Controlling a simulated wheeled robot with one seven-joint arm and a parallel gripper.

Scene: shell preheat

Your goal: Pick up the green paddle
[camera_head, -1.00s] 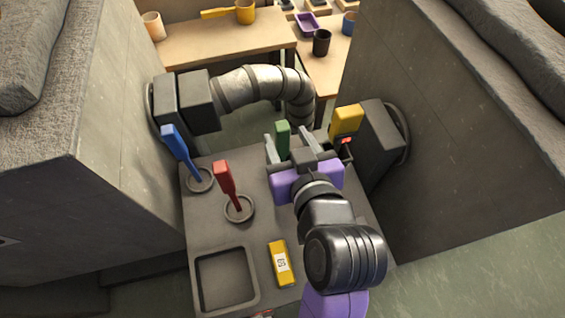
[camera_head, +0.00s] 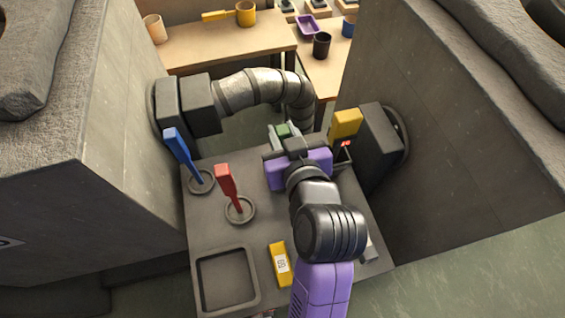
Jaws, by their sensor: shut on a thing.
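The green paddle (camera_head: 283,130) shows only its top, between the jaws of my gripper (camera_head: 284,132) at the far edge of the grey table. My gripper is shut on the paddle. My purple wrist and arm hide its lower part and base, so I cannot tell whether it is clear of the table. A blue paddle (camera_head: 178,149) stands tilted in a ring holder at the left. A red paddle (camera_head: 227,184) stands in another ring holder in the middle.
A yellow block (camera_head: 280,264) with a label lies near a square recessed tray (camera_head: 200,283). A yellow-topped device (camera_head: 345,123) stands right of my gripper. A bent metal duct (camera_head: 262,88) arches behind it. Stone walls flank both sides. Wooden tables with cups stand beyond.

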